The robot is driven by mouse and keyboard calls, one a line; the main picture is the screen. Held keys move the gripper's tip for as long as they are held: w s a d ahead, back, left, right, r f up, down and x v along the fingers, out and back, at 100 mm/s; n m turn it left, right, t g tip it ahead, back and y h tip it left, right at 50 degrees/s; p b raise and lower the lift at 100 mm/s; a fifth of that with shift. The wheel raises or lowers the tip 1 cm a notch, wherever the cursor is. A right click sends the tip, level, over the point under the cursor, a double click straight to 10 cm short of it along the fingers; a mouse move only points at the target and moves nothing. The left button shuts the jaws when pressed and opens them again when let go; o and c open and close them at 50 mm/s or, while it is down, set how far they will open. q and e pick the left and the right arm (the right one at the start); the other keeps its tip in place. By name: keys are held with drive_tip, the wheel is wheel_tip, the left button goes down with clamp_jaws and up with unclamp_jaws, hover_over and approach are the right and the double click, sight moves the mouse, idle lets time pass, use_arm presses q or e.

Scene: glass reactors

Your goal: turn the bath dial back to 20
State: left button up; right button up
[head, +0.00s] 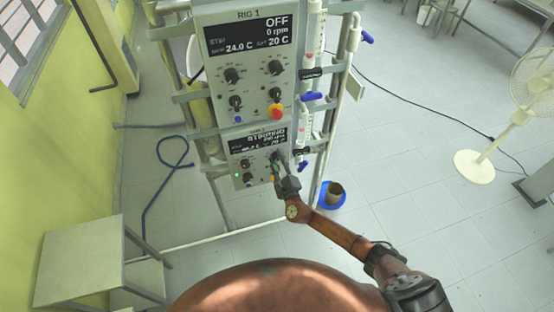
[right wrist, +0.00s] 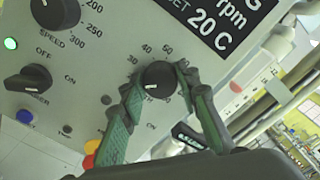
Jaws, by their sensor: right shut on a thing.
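The black bath dial (right wrist: 158,79) is on the grey panel in the right wrist view, with scale numbers around it. Its white mark points to the lower left, and the number there is hidden by a finger. The display (right wrist: 215,22) above reads SET 20 C. My right gripper (head: 283,178) reaches the right side of the lower panel (head: 240,160) in the head view. Its two green-grey fingers close on the dial from both sides. My left gripper is not in view.
The upper panel, RIG 1 (head: 250,55), reads OFF and has a red and yellow stop knob (head: 276,112). Glass tubes with blue taps stand at its right. A speed knob (right wrist: 57,12) and a lower black switch (right wrist: 30,82) sit left of the dial. A white fan (head: 530,85) stands far right.

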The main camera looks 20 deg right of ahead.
drive_tip(key=shift+f, duration=0.15)
drive_tip(key=o, duration=1.2)
drive_tip(key=shift+c, duration=0.2)
drive_tip(key=s, duration=1.2)
drive_tip(key=shift+d, duration=0.25)
